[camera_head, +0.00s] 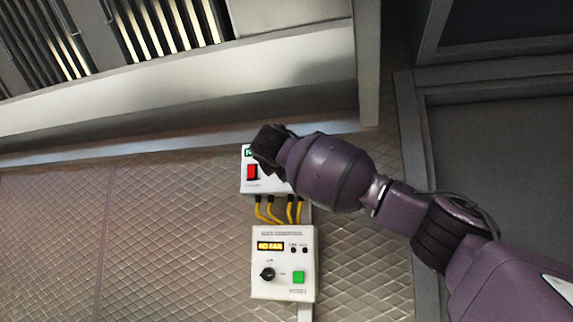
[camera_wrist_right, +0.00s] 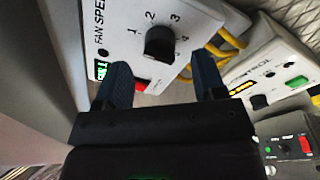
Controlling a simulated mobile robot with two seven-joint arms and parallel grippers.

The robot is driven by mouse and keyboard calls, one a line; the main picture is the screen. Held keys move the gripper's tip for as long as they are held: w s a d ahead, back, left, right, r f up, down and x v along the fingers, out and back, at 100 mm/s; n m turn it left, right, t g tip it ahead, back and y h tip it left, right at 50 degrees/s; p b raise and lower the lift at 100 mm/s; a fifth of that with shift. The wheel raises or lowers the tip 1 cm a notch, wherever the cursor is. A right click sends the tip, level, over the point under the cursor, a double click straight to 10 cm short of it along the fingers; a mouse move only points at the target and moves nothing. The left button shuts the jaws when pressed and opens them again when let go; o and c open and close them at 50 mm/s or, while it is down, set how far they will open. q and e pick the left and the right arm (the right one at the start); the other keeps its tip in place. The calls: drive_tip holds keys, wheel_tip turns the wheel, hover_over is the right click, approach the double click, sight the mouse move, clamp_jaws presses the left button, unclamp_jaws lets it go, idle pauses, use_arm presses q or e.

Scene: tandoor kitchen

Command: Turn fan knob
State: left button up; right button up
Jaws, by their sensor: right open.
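The black fan knob (camera_wrist_right: 160,42) sits on a white fan speed panel (camera_wrist_right: 120,25) with numbers around it in the right wrist view. My right gripper (camera_wrist_right: 162,78) is open, with its two dark blue fingers apart and the knob just beyond and between their tips. I cannot tell whether either finger touches it. In the head view my right wrist and gripper (camera_head: 266,148) cover most of the fan panel (camera_head: 247,185); its knob is hidden there and a red switch (camera_head: 252,172) shows. My left gripper is not in view.
Below the fan panel is a white control box (camera_head: 283,288) with a display, a black knob and a green button. Yellow cables (camera_head: 265,212) join the two. A metal hood ledge (camera_head: 200,92) runs above, and a grey frame (camera_head: 408,150) stands to the right.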

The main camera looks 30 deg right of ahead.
use_arm(q)
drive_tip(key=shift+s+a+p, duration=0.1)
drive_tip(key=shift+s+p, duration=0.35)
drive_tip(key=shift+p, duration=0.1)
use_arm(e)
drive_tip(key=shift+x, duration=1.8)
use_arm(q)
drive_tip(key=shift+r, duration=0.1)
use_arm(e)
drive_tip(key=c, duration=0.9)
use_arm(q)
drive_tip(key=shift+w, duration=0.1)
